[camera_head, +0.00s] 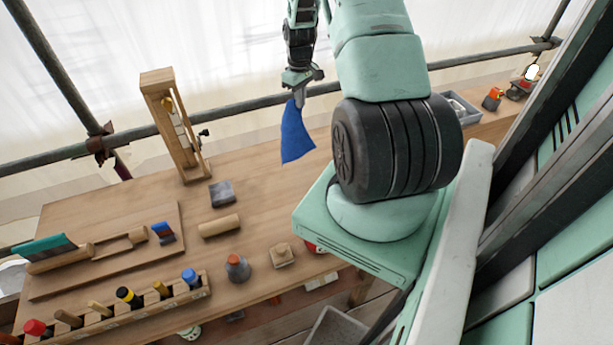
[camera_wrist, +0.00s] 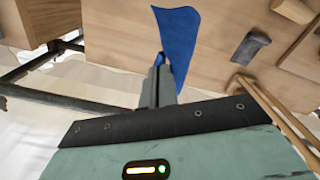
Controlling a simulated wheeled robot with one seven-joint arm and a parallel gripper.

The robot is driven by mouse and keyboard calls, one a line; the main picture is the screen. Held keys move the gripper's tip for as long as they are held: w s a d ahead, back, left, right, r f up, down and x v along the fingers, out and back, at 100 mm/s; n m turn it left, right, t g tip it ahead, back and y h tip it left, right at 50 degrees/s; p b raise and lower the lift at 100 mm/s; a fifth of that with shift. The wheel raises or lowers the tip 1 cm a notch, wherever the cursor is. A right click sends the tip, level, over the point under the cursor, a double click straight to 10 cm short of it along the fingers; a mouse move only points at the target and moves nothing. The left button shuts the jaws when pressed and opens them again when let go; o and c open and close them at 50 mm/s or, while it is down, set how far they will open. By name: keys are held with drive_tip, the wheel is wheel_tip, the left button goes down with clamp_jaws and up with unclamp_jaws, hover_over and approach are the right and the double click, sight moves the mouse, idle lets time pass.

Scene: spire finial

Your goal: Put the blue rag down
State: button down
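The blue rag (camera_head: 296,135) hangs from my gripper (camera_head: 299,97) in the head view, above the back of the wooden workbench (camera_head: 262,205). It hangs down in a wedge shape, clear of the bench top as far as I can tell. In the wrist view the rag (camera_wrist: 177,38) spreads beyond my gripper's fingers (camera_wrist: 160,75), with the bench below it. The fingers are closed on the rag's upper end. The exact pinch is small in both views.
A wooden upright frame (camera_head: 172,125) stands left of the rag. A dark grey block (camera_head: 222,193), a wooden cylinder (camera_head: 219,226) and a rack of several tools (camera_head: 130,310) occupy the left and front. A grey tray (camera_head: 456,107) lies at right. Scaffold pipes run behind the bench.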

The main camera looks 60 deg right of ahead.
drive_tip(key=w+d+m, duration=0.7)
drive_tip(key=w, duration=0.1)
drive_tip(key=s+a+f, duration=0.6)
drive_tip(key=s+f, duration=0.1)
drive_tip(key=f, duration=0.1)
drive_tip(key=s+a+f, duration=0.6)
drive_tip(key=s+f, duration=0.1)
drive_tip(key=f, duration=0.1)
drive_tip(key=s+a+f, duration=0.7)
drive_tip(key=f, duration=0.1)
drive_tip(key=shift+s+f, duration=0.4)
drive_tip(key=c, duration=1.2)
unclamp_jaws()
drive_tip(key=shift+r, duration=0.1)
